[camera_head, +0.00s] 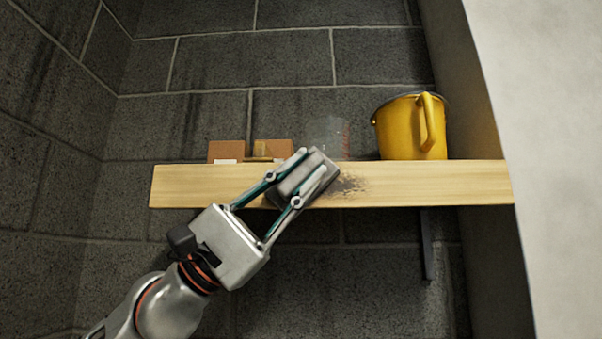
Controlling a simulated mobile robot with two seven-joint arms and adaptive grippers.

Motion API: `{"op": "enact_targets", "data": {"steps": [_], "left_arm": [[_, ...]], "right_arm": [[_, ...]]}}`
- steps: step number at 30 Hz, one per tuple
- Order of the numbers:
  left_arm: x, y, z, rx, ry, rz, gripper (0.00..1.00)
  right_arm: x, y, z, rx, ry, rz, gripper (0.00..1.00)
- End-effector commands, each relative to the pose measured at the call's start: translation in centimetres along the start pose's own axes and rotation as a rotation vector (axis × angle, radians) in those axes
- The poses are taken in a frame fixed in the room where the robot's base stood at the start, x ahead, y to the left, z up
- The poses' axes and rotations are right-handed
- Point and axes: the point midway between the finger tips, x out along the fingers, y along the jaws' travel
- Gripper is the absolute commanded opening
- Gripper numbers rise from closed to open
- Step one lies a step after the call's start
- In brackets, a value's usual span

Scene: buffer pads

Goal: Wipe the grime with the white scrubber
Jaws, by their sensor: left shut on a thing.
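My left gripper (288,187) reaches up from the lower left to the front of a wooden shelf. It is shut on a greyish-white block, the scrubber (311,172), which is tilted and lies in front of the shelf's front edge. The picture does not make clear whether the scrubber touches the wood. A dark patch of grime (347,184) shows on the shelf front just right of the scrubber. Any grime behind the scrubber is hidden. My right gripper is not in view.
The shelf (440,183) runs across the view. A yellow bucket (410,128) stands at its right, two brown boxes (226,151) (273,149) at its left. A clear container (328,135) stands behind the scrubber. A bracket (427,245) hangs below; a pale wall (550,130) bounds the right.

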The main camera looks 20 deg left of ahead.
Motion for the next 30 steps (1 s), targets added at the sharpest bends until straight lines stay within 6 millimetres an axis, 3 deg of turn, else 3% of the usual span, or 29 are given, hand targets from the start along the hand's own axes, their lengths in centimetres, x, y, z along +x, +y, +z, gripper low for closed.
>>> {"op": "enact_targets", "data": {"steps": [30], "left_arm": [[4.5,-4.5,-0.2,-0.003,0.001,0.000,0.00]], "right_arm": [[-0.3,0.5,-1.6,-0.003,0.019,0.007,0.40]]}}
